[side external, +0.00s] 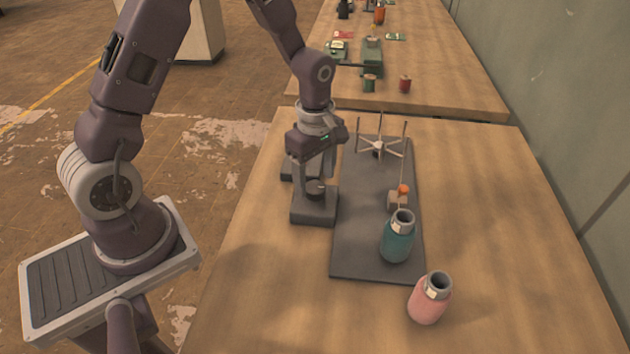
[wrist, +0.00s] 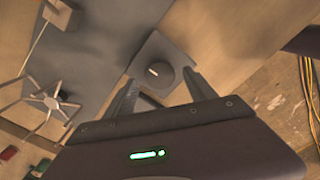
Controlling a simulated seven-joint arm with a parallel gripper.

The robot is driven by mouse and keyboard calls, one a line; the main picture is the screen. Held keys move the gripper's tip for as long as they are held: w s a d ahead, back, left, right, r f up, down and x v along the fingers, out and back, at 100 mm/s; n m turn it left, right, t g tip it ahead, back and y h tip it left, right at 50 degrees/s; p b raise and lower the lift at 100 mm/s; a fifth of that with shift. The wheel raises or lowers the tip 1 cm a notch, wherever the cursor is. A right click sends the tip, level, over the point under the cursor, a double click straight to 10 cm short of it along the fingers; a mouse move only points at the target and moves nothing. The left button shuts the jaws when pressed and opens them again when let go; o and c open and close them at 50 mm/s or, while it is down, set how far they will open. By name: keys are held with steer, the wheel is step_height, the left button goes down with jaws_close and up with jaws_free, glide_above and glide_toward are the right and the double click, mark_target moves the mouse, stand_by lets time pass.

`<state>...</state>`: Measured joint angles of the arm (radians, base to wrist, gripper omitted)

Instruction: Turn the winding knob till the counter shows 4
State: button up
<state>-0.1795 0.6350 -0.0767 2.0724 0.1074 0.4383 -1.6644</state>
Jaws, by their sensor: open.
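The winding knob (side external: 315,187) is a dark round knob on top of a grey block (side external: 312,213) beside the dark base plate. In the wrist view the knob (wrist: 158,72) shows from above with a short white mark on its face. My gripper (side external: 316,168) points down just above the knob. In the wrist view my gripper (wrist: 162,78) is open, with one finger on each side of the knob. I cannot tell whether either finger touches it. A second dark block (side external: 292,168) stands behind, partly hidden by my gripper. No counter digits are readable in either view.
A spoked winder with upright posts (side external: 380,147) stands on the base plate (side external: 350,262). An orange ball on a small block (side external: 403,189) and a teal bottle (side external: 398,240) are also there. A pink bottle (side external: 428,300) stands near the plate. The table's left front is clear.

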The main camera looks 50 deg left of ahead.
steer(key=shift+f, duration=0.95)
steer(key=shift+c, duration=0.4)
steer(key=c, duration=1.3)
steer(key=shift+m, duration=0.3)
